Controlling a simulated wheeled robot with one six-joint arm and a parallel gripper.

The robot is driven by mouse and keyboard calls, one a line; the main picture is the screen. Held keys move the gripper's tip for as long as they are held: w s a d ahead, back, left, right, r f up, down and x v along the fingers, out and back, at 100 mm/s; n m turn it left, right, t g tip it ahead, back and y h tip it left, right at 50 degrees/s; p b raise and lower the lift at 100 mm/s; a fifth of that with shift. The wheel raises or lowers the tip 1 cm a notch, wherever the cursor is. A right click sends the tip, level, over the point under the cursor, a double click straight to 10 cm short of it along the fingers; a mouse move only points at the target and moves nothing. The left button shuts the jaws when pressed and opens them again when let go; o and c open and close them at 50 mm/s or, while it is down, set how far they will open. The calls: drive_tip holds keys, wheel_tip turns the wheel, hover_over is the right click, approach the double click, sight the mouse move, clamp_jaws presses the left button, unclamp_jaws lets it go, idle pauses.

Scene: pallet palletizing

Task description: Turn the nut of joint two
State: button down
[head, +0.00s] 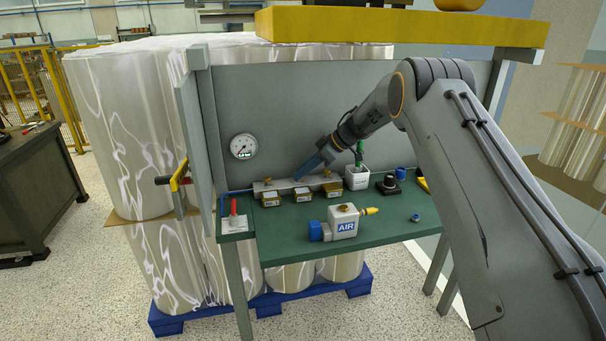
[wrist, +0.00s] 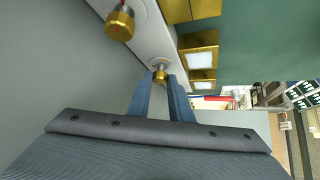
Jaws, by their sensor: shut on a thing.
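A pale manifold bar (head: 285,184) lies along the back of the green bench, with brass nuts on it. My gripper (head: 297,177) reaches down to the middle of the bar. In the wrist view its two blue-grey fingers (wrist: 162,80) are shut around a brass nut (wrist: 160,76), which is joint two by its middle place. In the head view my fingers hide the gripped nut.
Brass blocks with pale labels (head: 303,196) sit before the bar. An AIR unit (head: 343,222) stands in front. A gauge (head: 243,146) hangs on the back panel, and a red-handled lever (head: 234,212) is at left.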

drive_tip(key=shift+d, duration=0.1)
drive_tip(key=c, duration=1.6)
unclamp_jaws()
drive_tip(key=shift+d, duration=0.1)
drive_tip(key=shift+a, duration=0.2)
drive_tip(key=shift+r+p, duration=0.1)
drive_tip(key=shift+p, duration=0.4)
